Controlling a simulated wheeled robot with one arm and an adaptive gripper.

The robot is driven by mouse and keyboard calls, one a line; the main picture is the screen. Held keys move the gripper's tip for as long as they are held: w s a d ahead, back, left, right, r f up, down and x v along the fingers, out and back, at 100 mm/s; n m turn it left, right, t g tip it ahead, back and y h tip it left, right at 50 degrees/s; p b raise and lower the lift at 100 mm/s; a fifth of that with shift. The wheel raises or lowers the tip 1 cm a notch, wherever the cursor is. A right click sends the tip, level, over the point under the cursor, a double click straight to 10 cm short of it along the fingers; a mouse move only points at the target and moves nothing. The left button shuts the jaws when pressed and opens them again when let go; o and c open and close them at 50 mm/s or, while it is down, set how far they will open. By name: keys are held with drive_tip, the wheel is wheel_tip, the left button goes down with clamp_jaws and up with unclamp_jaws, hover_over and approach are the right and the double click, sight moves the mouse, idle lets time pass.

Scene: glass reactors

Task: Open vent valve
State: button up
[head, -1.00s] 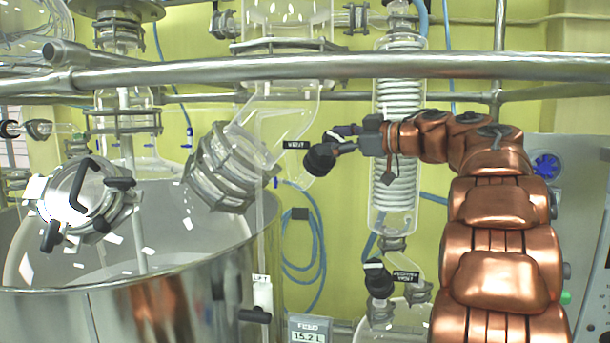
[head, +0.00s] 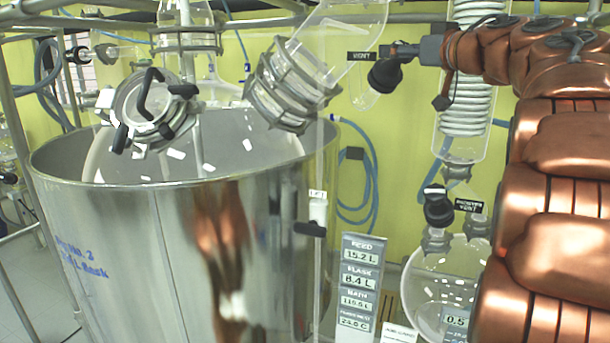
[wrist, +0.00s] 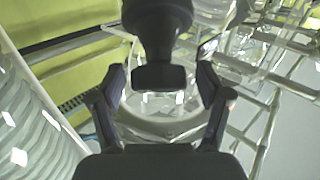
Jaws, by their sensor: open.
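The vent valve's black knob (head: 385,73) sits beside a small "VENT" label (head: 362,56) on the clear glass tube, at the upper right of the head view. My gripper (head: 402,52) is right at the knob, coming from the right. In the wrist view the black knob (wrist: 158,75) is between the two open fingers of my gripper (wrist: 162,88). A gap shows on each side, so the fingers do not appear to grip it. The head view partly hides the fingers, and I cannot tell whether either touches the knob.
A large steel vessel (head: 130,215) stands at left, with a clamped glass port (head: 150,110) above it. A coiled condenser (head: 465,105) hangs close behind my arm. A second black-knobbed valve (head: 438,208), a round flask (head: 425,290) and a readout panel (head: 358,290) are lower down. Metal rails cross the top.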

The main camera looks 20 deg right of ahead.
drive_tip(key=shift+f+m+h+b, duration=0.15)
drive_tip(key=shift+m+h+b, duration=0.2)
drive_tip(key=shift+b, duration=0.2)
